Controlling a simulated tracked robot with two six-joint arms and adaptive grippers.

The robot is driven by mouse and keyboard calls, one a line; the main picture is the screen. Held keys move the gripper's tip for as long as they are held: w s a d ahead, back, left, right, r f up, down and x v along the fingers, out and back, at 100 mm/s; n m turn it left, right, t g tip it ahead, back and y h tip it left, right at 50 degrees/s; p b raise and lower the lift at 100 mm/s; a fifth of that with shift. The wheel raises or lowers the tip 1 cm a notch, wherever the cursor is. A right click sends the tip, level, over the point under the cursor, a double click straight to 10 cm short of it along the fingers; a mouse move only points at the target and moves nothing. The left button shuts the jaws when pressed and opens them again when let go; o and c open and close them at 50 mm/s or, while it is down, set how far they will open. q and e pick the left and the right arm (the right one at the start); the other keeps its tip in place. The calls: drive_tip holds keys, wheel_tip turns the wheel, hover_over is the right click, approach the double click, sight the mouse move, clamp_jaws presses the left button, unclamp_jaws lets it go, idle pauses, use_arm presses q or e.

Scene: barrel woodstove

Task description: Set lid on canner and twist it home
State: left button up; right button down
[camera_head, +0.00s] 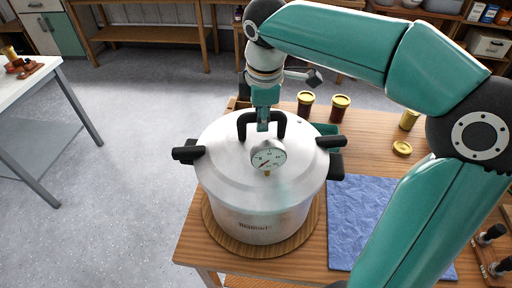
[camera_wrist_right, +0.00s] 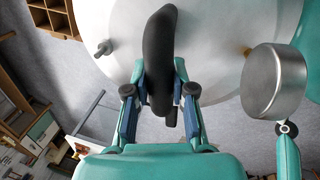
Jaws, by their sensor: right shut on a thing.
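The silver canner (camera_head: 262,222) stands on a round wooden board on the table. Its lid (camera_head: 225,150) sits on top, with a pressure gauge (camera_head: 268,156) at the front and dark side handles. The lid's left handle (camera_head: 188,152) and right handle (camera_head: 330,142) stick out at the rim. My right gripper (camera_head: 263,122) is shut on the black arched top handle (camera_head: 281,124) from above. In the right wrist view the fingers (camera_wrist_right: 160,92) flank the dark handle (camera_wrist_right: 158,50) over the pale lid (camera_wrist_right: 215,35). Whether the lid is fully seated is hard to tell. My left gripper is not in view.
Two dark jars with gold lids (camera_head: 340,102) stand behind the canner. A gold jar lid (camera_head: 402,148) lies at the right, near a gold-topped jar (camera_head: 409,119). A blue cloth (camera_head: 352,210) lies right of the canner. A white table (camera_head: 30,80) stands at left across open floor.

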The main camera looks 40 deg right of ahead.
drive_tip(key=shift+w+d+r, duration=0.1)
drive_tip(key=shift+w+r, duration=0.05)
drive_tip(key=shift+r, duration=0.15)
drive_tip(key=shift+m, duration=0.9)
drive_tip(key=shift+p, duration=0.3)
drive_tip(key=shift+m, duration=0.3)
drive_tip(key=c, duration=1.3)
unclamp_jaws()
drive_tip(key=o, duration=0.4)
drive_tip(key=shift+f, duration=0.2)
drive_tip(key=shift+o, duration=0.9)
drive_tip(key=shift+f, duration=0.1)
drive_tip(key=o, duration=0.3)
